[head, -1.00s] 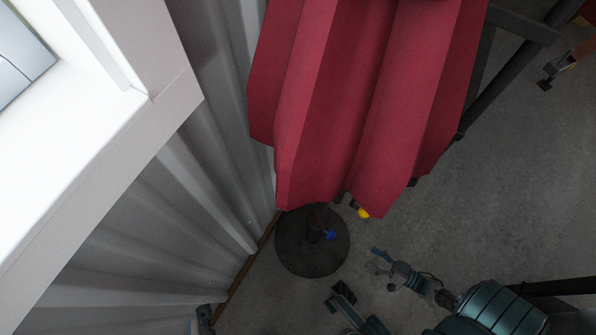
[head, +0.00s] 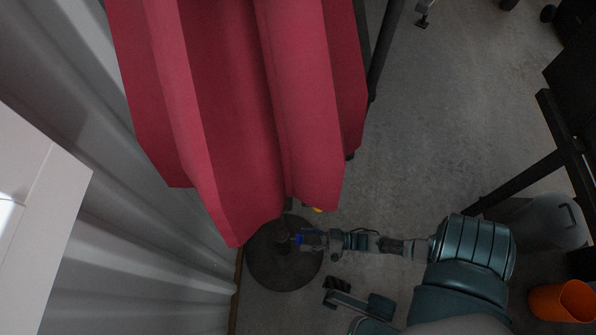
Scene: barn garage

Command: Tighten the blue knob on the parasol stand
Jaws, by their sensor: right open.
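The folded red parasol (head: 240,110) hangs over a round dark parasol stand (head: 277,268) on the floor, at the lower middle of the head view. The small blue knob (head: 299,239) sits on the side of the stand's short upright tube. My right gripper (head: 308,239) comes in from the right, level with the knob, with its fingertips at or very close to it. It is open. I cannot tell whether the fingers touch the knob.
A corrugated wall (head: 150,240) runs close along the left of the stand. A white ledge (head: 35,200) juts in at the left edge. An orange bucket (head: 562,301) and a grey bin (head: 550,222) stand at the right. Grey floor (head: 420,150) is open between.

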